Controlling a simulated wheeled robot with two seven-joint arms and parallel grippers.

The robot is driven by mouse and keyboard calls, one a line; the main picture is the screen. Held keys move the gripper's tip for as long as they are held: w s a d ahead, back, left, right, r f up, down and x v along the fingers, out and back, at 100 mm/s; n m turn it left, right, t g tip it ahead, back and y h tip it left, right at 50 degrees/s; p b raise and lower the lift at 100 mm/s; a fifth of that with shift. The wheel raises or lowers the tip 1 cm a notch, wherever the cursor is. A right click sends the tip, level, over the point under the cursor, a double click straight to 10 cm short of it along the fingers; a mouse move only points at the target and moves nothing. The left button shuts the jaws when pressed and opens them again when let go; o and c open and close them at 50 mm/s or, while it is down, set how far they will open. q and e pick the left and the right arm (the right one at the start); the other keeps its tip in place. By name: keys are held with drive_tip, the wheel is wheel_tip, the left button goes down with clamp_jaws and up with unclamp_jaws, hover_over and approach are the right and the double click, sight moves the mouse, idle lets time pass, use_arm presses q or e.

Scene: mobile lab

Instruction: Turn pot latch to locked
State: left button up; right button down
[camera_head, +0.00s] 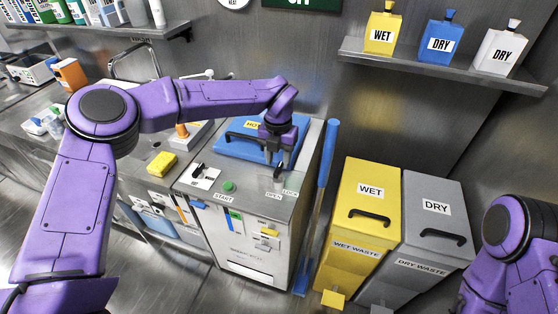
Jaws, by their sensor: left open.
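The pot is a steel cabinet (238,215) with a blue lid (232,147) that carries a HOT label and a dark handle. On its top, near the front right edge, are two small labels, one reading LOCK (291,191) and the other seemingly OPEN (273,195). My left gripper (279,166) points down just above these labels, at the lid's right side, with its jaws open. A small dark piece just under the fingers may be the latch. The gripper partly hides it, so I cannot tell its position or whether it is touched. My right arm shows at lower right, its gripper out of view.
A green START button (228,186) and a black lever on a white plate (205,176) are left of the latch area. A blue pole (327,155) stands right of the cabinet. Yellow WET (368,186) and grey DRY (436,195) bins stand further right.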

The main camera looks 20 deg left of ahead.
use_arm(q)
drive_tip(key=shift+w+f, duration=0.1)
drive_tip(key=shift+f, duration=1.25)
clamp_jaws()
